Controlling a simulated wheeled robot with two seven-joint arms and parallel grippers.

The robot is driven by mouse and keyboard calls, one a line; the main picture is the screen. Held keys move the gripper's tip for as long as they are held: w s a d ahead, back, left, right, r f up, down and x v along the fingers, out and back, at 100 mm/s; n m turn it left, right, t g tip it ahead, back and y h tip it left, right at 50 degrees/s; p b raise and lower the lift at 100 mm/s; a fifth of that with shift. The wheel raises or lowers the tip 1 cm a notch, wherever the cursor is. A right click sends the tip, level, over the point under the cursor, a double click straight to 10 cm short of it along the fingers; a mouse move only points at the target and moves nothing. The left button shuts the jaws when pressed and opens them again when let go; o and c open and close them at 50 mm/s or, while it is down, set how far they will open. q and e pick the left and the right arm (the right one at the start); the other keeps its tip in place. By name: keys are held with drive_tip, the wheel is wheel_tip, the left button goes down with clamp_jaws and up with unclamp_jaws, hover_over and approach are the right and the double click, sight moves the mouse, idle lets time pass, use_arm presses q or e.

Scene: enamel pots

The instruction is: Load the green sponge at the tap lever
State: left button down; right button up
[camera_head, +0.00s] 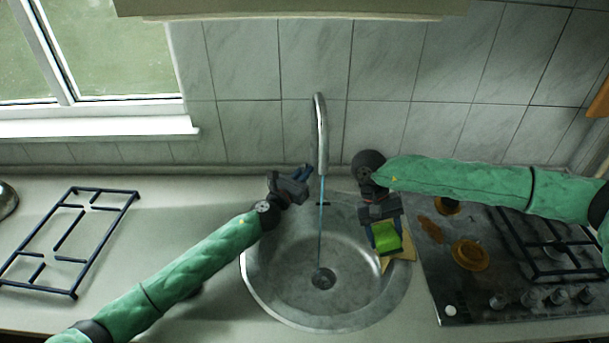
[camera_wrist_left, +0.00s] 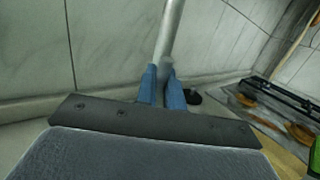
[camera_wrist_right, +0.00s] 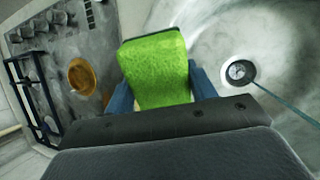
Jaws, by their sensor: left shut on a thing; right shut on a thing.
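The green sponge (camera_head: 386,237) is held by my right gripper (camera_head: 384,230) over the right rim of the sink (camera_head: 262,285). In the right wrist view the sponge (camera_wrist_right: 155,72) sits between the two blue fingers. My left gripper (camera_head: 306,172) is at the base of the tap (camera_head: 321,130), just left of its upright pipe. In the left wrist view the blue fingers are closed on a small grey part, the tap lever (camera_wrist_left: 163,72), mostly hidden by them. A thin blue water stream (camera_head: 321,225) runs from the spout to the drain.
A yellow cloth (camera_head: 405,247) lies by the sink's right rim, under the sponge. To the right is the hob (camera_head: 450,285) with orange burner caps (camera_head: 470,255) and a dark grate. Another grate (camera_head: 70,240) lies on the left counter. The tiled wall stands close behind the tap.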

use_arm(q)
drive_tip(key=shift+f, duration=0.1)
drive_tip(key=c, duration=1.7)
unclamp_jaws()
